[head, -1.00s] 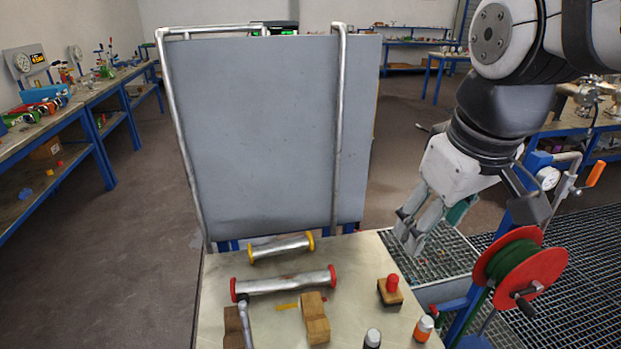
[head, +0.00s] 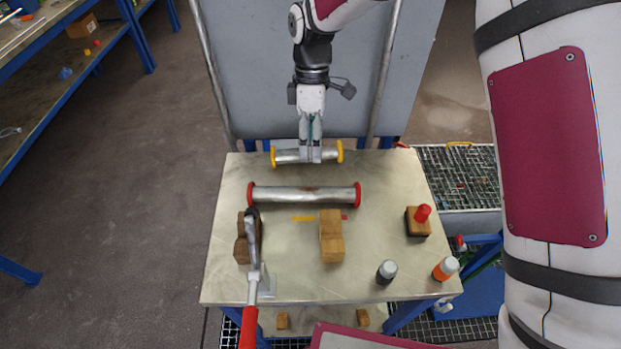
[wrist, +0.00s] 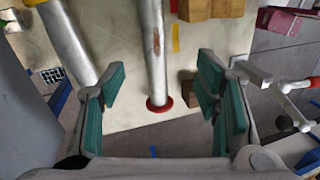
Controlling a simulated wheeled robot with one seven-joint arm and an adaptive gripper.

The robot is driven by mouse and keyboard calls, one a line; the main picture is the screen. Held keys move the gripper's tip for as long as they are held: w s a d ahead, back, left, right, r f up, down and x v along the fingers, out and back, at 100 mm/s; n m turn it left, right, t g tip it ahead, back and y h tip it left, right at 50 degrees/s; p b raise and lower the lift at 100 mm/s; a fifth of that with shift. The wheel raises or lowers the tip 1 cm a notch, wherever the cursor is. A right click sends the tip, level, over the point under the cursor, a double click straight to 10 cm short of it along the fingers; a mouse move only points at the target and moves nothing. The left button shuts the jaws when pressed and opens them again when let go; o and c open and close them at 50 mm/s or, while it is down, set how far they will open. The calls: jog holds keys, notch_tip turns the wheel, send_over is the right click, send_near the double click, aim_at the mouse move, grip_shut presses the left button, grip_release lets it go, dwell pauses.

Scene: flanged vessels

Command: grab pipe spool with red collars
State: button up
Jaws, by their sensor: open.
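The pipe spool with red collars (head: 305,196) lies across the table, a grey metal tube with a red collar at each end. My gripper (head: 310,158) is open and empty. In the head view its fingers overlap the middle of the spool with yellow collars (head: 290,156), behind the red-collared one. In the wrist view the red-collared spool (wrist: 154,50) runs between the two spread fingers, with one red collar showing; its other end is out of frame. The yellow-collared spool (wrist: 66,38) passes behind the left finger there. I cannot tell the gripper's height above the spools.
The table (head: 385,175) also bears wooden blocks (head: 331,235), a wrench-like tool with a red handle (head: 252,270), a red-knobbed block (head: 418,220) and two small bottles (head: 446,268). A grey panel (head: 260,70) stands behind the table.

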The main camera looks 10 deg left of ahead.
aim_at(304, 188)
jog(key=shift+n, duration=0.5)
jog(key=x, duration=0.3)
jog(key=a+p+x, duration=0.1)
jog(key=x, duration=0.6)
jog(key=shift+w+a+f+p, duration=0.15)
jog(key=shift+a+f+p, duration=0.15)
jog(key=shift+f, duration=0.2)
jog(key=shift+a+p+x, duration=0.1)
jog(key=shift+p+x, duration=0.3)
jog(key=shift+x, duration=0.9)
jog(key=shift+a+p+x, duration=0.15)
jog(key=shift+p+x, duration=0.25)
jog(key=shift+x, duration=0.9)
jog(key=shift+w, duration=0.1)
jog(key=shift+c, duration=0.2)
grip_shut()
